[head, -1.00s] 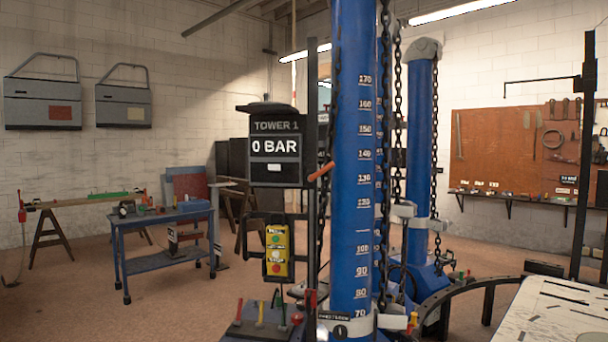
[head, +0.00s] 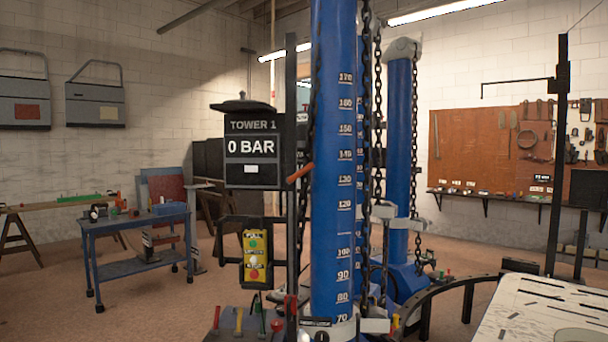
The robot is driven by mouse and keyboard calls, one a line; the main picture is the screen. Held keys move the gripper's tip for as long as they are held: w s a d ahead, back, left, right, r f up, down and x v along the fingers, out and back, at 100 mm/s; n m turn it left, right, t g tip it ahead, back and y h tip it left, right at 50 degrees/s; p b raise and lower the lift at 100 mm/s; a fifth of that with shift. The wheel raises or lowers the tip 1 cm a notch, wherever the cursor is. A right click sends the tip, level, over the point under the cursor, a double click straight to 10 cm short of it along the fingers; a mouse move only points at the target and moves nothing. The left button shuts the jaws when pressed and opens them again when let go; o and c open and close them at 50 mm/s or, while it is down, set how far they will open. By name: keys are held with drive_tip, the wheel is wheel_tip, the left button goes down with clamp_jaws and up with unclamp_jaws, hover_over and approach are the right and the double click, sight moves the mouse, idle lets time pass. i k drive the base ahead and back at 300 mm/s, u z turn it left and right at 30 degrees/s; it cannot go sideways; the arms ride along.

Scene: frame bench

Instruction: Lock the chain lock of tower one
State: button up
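Tower one is the near blue column (head: 332,200) with a white number scale, standing upright right of the middle. A black box (head: 252,147) beside it reads "TOWER 1" and "0 BAR". Dark chains (head: 366,120) hang along the column's right side. A silver collar (head: 343,329) rings its foot, with a grey block (head: 375,325) at the right by the chain. I cannot tell whether this block is the chain lock or how it is set. An orange handle (head: 300,173) sticks out left of the column. My gripper is not in view.
A yellow control box (head: 255,258) with coloured buttons hangs below the display. Levers (head: 238,320) stand at the bottom. A second blue tower (head: 398,150) stands behind. A pale bench top (head: 530,315) and dark curved rail (head: 440,290) limit the right.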

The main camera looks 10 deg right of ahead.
sight(290, 180)
drive_tip(key=i, duration=0.8)
drive_tip(key=u, duration=0.05)
drive_tip(key=k, duration=1.3)
drive_tip(key=u, duration=0.45)
drive_tip(key=i, duration=0.7)
drive_tip(key=u, duration=0.65)
drive_tip(key=i, duration=0.75)
drive_tip(key=u, duration=0.1)
